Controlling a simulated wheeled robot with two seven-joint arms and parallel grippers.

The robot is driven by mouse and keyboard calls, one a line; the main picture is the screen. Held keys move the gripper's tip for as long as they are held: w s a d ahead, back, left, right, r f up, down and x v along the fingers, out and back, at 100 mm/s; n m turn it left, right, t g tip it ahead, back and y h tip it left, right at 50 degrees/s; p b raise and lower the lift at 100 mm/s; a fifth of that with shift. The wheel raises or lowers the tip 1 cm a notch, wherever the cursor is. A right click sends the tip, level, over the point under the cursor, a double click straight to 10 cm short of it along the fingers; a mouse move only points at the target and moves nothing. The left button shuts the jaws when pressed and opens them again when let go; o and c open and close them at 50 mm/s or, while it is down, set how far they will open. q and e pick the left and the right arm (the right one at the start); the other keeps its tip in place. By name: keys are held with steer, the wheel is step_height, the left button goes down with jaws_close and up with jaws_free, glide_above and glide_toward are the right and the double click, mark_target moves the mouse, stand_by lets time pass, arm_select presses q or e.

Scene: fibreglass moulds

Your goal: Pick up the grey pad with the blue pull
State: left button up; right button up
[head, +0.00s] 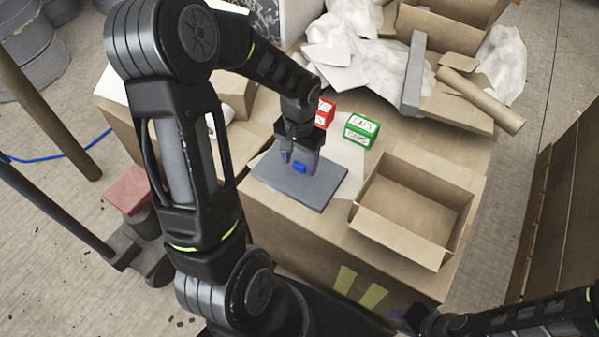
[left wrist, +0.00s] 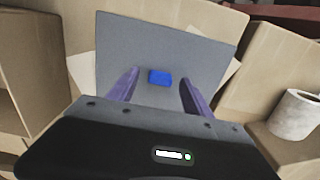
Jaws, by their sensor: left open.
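The grey pad (head: 318,194) lies flat near the front left of the cardboard work surface. It also fills the upper middle of the left wrist view (left wrist: 200,48). Its small blue pull (head: 300,168) stands near the pad's middle and shows between my fingers in the left wrist view (left wrist: 160,77). My left gripper (head: 300,162) is open above the pad, its purple fingers on either side of the blue pull and apart from it. I cannot tell whether the fingertips touch the pad.
An open, empty cardboard box (head: 408,205) stands right of the pad. A green box (head: 361,130) and a red box (head: 325,113) stand behind it. A grey bar (head: 413,75), a cardboard tube (head: 480,100) and crumpled white sheets lie farther back. A white roll (left wrist: 296,112) shows in the left wrist view.

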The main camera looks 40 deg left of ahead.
stand_by(0.6)
arm_select(q)
jaws_close()
stand_by(0.4)
